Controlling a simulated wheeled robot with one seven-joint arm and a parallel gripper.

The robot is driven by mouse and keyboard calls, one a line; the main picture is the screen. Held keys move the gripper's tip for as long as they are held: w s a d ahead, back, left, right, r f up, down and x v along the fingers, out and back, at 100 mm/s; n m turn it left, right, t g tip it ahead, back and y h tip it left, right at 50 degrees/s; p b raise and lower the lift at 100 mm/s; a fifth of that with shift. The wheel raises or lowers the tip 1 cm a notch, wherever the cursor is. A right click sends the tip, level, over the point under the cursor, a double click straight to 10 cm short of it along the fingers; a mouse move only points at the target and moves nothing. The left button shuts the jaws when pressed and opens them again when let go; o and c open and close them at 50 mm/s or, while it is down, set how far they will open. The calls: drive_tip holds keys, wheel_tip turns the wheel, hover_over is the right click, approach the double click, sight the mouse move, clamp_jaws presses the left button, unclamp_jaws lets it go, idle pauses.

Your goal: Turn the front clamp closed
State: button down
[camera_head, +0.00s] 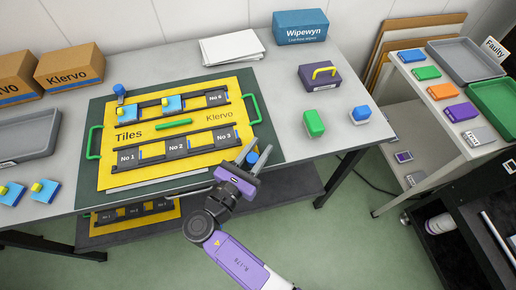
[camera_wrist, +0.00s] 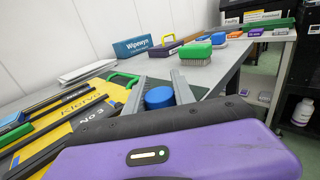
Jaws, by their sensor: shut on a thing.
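The front clamp's blue knob (camera_head: 252,157) is at the front right corner of the yellow Tiles board (camera_head: 112,178). My gripper (camera_head: 261,147) reaches over this corner from the front right, with its two grey fingers on either side of the knob. In the wrist view the round blue knob (camera_wrist: 159,97) sits between the fingers, and my gripper (camera_wrist: 158,78) is shut on it. The clamp's lower part is hidden by the fingers, so I cannot tell how far it is turned. Another blue clamp (camera_head: 119,91) stands at the board's back left corner.
Green handles (camera_head: 251,109) stand up at the board's sides. Dark tiles lie in the board's two rows, and blue blocks with yellow tops sit in the back row. A green brush (camera_head: 314,122) and a purple box (camera_head: 319,77) stand to the right on the table.

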sight(249, 164)
drive_tip(key=c, duration=1.1)
unclamp_jaws()
drive_tip(key=shift+o, duration=0.2)
drive_tip(key=b+v, duration=0.1)
drive_tip(key=v, duration=0.6)
drive_tip(key=shift+s+a, duration=0.15)
drive_tip(key=shift+s, duration=0.2)
drive_tip(key=shift+s+a, duration=0.1)
